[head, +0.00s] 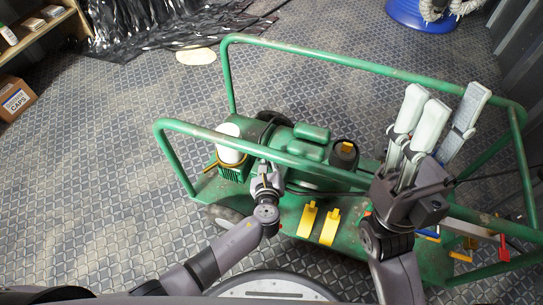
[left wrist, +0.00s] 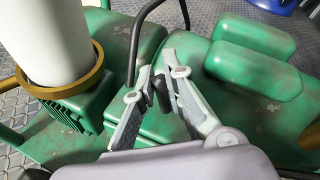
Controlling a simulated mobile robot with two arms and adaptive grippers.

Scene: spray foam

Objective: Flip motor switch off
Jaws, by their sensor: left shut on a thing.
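The green machine (head: 345,210) stands on the floor with its motor and tanks on a low deck. My left gripper (head: 265,178) reaches over the motor end, beside the white cylinder. In the left wrist view, my left gripper (left wrist: 168,75) has its fingertips close together around a small dark piece (left wrist: 163,97), which looks like the motor switch. The fingers hide much of it, and its on or off position cannot be told. My right gripper (head: 440,115) is raised at the right, with its pale fingers spread and nothing seen between them.
A white cylinder (left wrist: 55,35) in a brown ring stands close to the left of my left gripper. Rounded green tanks (left wrist: 250,60) lie to its right. Green frame rails (head: 350,65) surround the machine. Yellow flaps (head: 307,220) lie on the deck. Open floor (head: 100,150) lies left.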

